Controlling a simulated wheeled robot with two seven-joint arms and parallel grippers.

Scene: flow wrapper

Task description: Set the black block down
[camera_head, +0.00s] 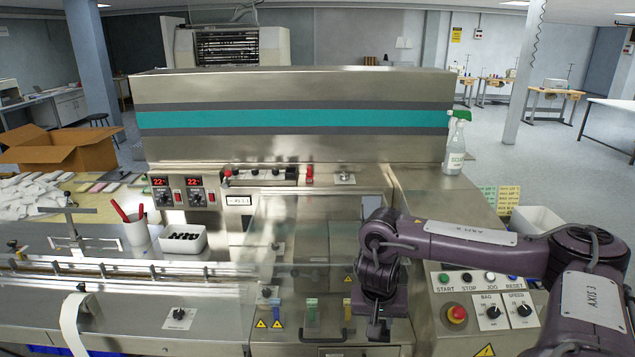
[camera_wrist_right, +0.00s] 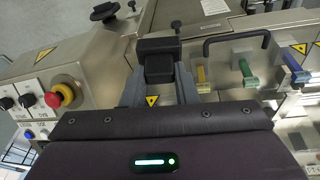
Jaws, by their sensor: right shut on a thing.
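The black block (camera_wrist_right: 158,47) is between the two fingers of my right gripper (camera_wrist_right: 160,88) in the wrist view. The fingers are shut on it, one on each side. In the head view my right gripper (camera_head: 376,318) points down in front of the machine, right of the black door handle (camera_head: 323,338). The block is hard to tell from the dark gripper there. I cannot tell whether its underside touches anything. My left gripper is not in view.
The handle (camera_wrist_right: 237,42) and yellow, green and blue latches stand beside the block in the wrist view. A control panel with a red stop button (camera_head: 456,314) is to the right. A clear guard covers the machine's middle. A spray bottle (camera_head: 456,150) stands at the back right.

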